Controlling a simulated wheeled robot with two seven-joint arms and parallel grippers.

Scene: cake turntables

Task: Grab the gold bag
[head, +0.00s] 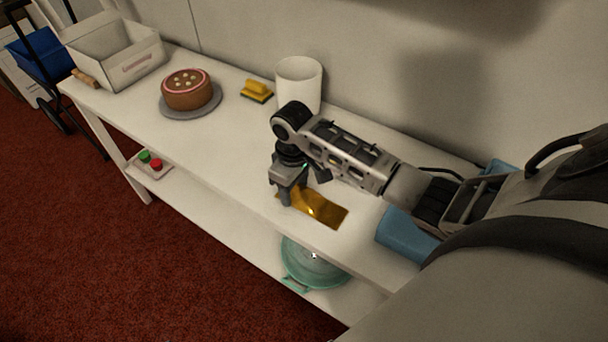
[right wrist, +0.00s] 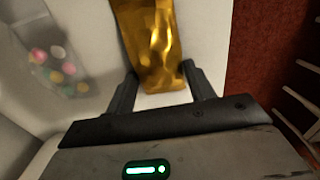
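The gold bag (head: 325,212) lies flat and shiny on the white table near its front edge, partly covered by my right gripper in the head view. My right gripper (head: 289,198) points down over the bag's left end. In the right wrist view the gold bag (right wrist: 155,38) runs up from between the two spread fingers of the right gripper (right wrist: 160,72), one on each side of its end. The fingers are open; whether either touches the bag I cannot tell. My left gripper is not in view.
A blue object (head: 402,238) is right. A clear bag of coloured pieces (right wrist: 58,68) lies near the gripper.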

